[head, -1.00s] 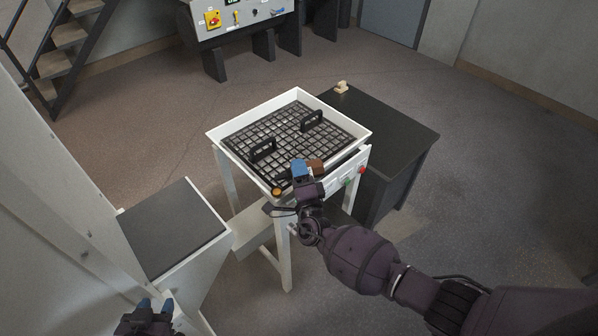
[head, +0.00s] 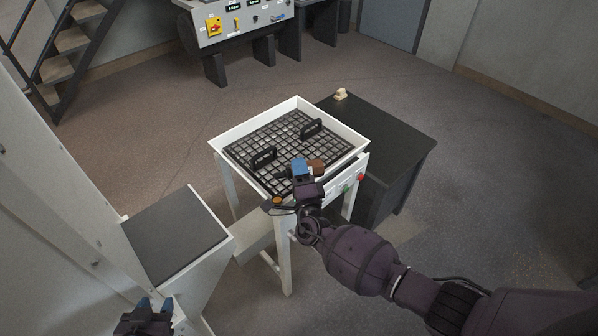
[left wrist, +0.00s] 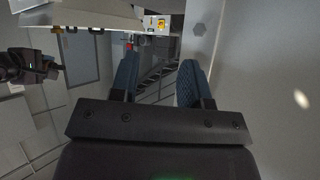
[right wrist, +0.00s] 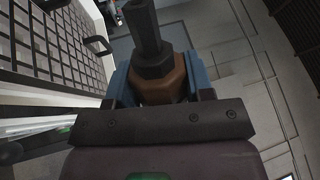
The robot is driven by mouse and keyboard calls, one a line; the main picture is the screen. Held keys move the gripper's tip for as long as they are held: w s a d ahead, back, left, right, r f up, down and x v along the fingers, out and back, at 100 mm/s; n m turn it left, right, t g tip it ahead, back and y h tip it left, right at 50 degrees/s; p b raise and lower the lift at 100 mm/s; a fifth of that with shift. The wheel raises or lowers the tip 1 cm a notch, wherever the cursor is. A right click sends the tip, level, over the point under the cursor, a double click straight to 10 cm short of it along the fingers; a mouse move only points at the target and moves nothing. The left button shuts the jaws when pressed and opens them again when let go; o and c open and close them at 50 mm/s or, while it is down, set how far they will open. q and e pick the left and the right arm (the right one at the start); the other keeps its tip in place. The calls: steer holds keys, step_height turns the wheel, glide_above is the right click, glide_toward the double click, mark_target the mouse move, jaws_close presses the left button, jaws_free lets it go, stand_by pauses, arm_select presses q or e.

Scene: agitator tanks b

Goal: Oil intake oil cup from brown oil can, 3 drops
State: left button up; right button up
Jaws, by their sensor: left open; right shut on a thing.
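My right gripper (head: 301,166) is shut on the brown oil can (head: 316,167) above the near side of the white tray stand. In the right wrist view the can (right wrist: 165,82) sits between the blue fingers, its dark spout toward the picture's top. I cannot tell its exact tilt. A small amber round piece (head: 278,200) sits by the stand's near corner, left of my right gripper. I cannot tell for sure whether it is the intake oil cup. My left gripper (head: 155,304) is open and empty at the lower left; its spread fingers show in the left wrist view (left wrist: 158,82).
The white tray (head: 232,133) holds a black grid with two handles. A dark cabinet (head: 405,140) with a small beige object (head: 340,94) stands to its right. A dark-topped white box (head: 172,235) stands left. A control panel (head: 238,22) and stairs are behind.

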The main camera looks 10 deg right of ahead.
steer(key=shift+r+p, duration=0.6)
steer(key=shift+r, duration=0.25)
steer(key=shift+r+p, duration=0.85)
steer(key=shift+r, duration=0.65)
arm_select(q)
steer(key=shift+s+a+r+g, duration=0.1)
steer(key=shift+s+r+g, duration=0.1)
steer(key=shift+s, duration=0.3)
steer(key=shift+s+a+r+g, duration=0.1)
steer(key=shift+s+r, duration=0.05)
steer(key=shift+s, duration=0.3)
arm_select(e)
steer(key=shift+f+m+b, duration=0.1)
steer(key=shift+m+b, duration=0.3)
steer(key=shift+m, duration=0.2)
steer(key=m+h+b, duration=0.1)
steer(key=m, duration=0.1)
steer(key=shift+m+h, duration=0.3)
steer(key=shift+m+h+b, duration=0.3)
steer(key=shift+m+b, duration=0.15)
steer(key=shift+m, duration=0.75)
arm_select(q)
step_height(320, 180, down, 2)
steer(key=shift+w+d, duration=0.1)
steer(key=shift+w, duration=0.05)
